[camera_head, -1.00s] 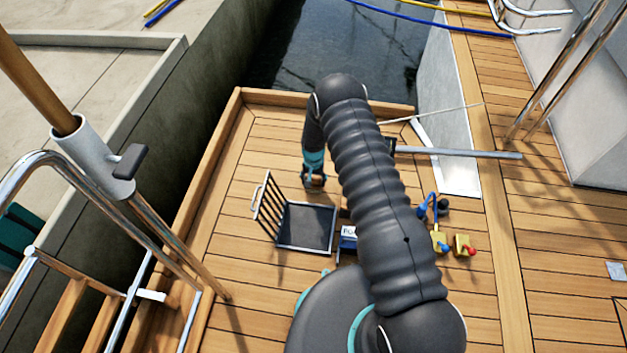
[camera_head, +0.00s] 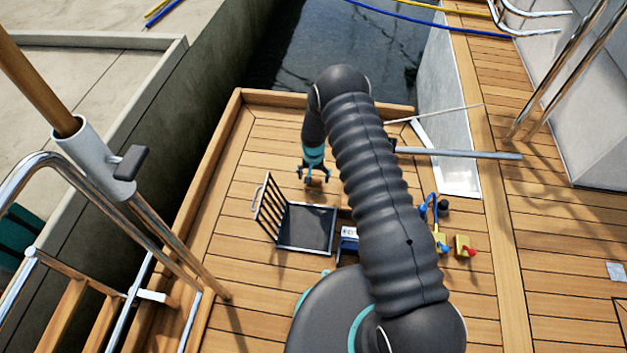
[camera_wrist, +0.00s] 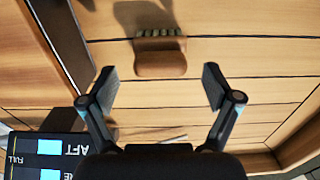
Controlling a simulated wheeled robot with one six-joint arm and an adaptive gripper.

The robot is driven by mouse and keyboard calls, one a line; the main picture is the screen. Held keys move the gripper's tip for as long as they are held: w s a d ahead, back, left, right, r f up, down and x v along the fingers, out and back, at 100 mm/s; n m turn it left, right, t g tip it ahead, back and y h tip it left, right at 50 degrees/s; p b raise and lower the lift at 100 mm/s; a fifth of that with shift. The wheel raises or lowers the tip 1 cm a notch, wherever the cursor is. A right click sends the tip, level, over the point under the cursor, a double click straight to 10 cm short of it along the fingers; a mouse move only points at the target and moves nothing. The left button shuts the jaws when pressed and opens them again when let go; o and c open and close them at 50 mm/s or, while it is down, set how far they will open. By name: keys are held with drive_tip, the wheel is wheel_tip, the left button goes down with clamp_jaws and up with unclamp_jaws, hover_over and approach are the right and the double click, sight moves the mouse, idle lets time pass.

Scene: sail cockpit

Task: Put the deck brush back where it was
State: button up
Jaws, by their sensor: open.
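The deck brush (camera_wrist: 160,58), a small brown wooden block with pale bristles along one side, lies on the plank deck in the wrist view. In the head view only a small brown bit of the brush (camera_head: 314,183) shows below my fingers. My gripper (camera_wrist: 160,74) is open, with its fingers apart on either side of the brush's near edge and nothing between the pads. In the head view my gripper (camera_head: 314,175) points down over the deck, just above the brush. I cannot tell the exact height gap.
An open black tray (camera_head: 306,228) with a slatted upright side stands near my gripper. A labelled box (camera_wrist: 42,155) is at the lower left of the wrist view. A yellow box with a red knob (camera_head: 464,246) sits to the right. Deck at left is clear; water lies beyond the edge.

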wheel_tip(320, 180, up, 9)
wheel_tip(320, 180, up, 20)
drive_tip(key=t, duration=0.1)
hover_over(314, 179)
drive_tip(key=s+d, duration=0.1)
drive_tip(key=d, duration=0.2)
drive_tip(key=s+d+r+n+t, duration=0.15)
drive_tip(key=s+r, duration=0.25)
drive_tip(key=r, duration=0.4)
drive_tip(key=s+d+r+m, duration=0.1)
drive_tip(key=s+d+r, duration=0.25)
drive_tip(key=r, duration=0.45)
drive_tip(key=s+d+r+n+t, duration=0.1)
drive_tip(key=s+d+r+t, duration=0.15)
drive_tip(key=s+r, duration=0.8)
drive_tip(key=s+d+r, duration=0.1)
drive_tip(key=s+d, duration=0.1)
drive_tip(key=s, duration=1.5)
drive_tip(key=shift+d+n+t, duration=0.3)
drive_tip(key=shift+d+n, duration=0.05)
drive_tip(key=shift+r, duration=0.15)
